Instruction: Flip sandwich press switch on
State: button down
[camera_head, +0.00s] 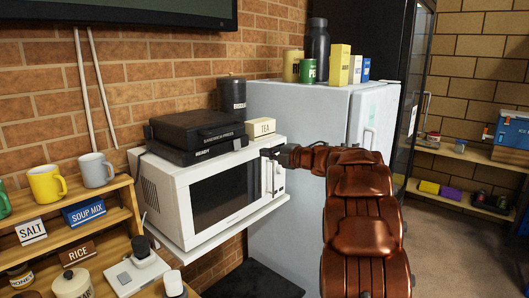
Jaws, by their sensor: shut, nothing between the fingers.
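The black sandwich press (190,130) lies closed on top of the white microwave (165,190), its lettered front towards the right. A dark cord runs down from its left side. A white plate (125,281) with a white block and a dark plug on it shows at the lower left; a switch on it is too small to make out. My gripper (270,153) is shut and empty, in front of the microwave's upper right corner and to the right of the press. I cannot tell whether it touches the microwave.
A TEA box (261,127) and a dark canister (232,93) stand by the press. A wooden shelf (120,214) with mugs and labelled goods is at the left. The white fridge (300,200) stands right of the microwave, with tins and a bottle on top.

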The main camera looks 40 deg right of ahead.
aim_at(238, 149)
jog(key=p+x, duration=0.3)
jog(key=x, duration=0.7)
jog(key=shift+w, duration=0.25)
jog(key=shift+w+a+f+p, duration=0.15)
jog(key=shift+w+p, duration=0.25)
jog(key=shift+w, duration=0.1)
